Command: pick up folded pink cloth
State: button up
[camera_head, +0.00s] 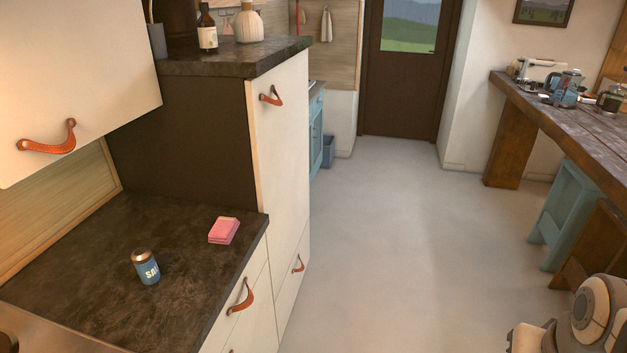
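The folded pink cloth (223,230) lies flat on the dark countertop (180,215), near its right edge and toward the back of the counter. Nothing covers it. Part of my arm shows at the bottom right, over the floor, well apart from the cloth. My gripper's fingers are not in view.
A blue salt shaker (146,267) stands left of and nearer than the cloth. A tall cream cabinet (283,180) rises behind the counter. Drawers with leather pulls (242,297) are below. Grey floor (380,230) is open. A wooden table (570,120) and teal stool (565,215) stand right.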

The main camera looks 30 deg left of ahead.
aim_at(222, 231)
jog(key=z, duration=0.05)
jog(key=i, duration=1.7)
jog(key=u, duration=3.4)
jog(key=i, duration=1)
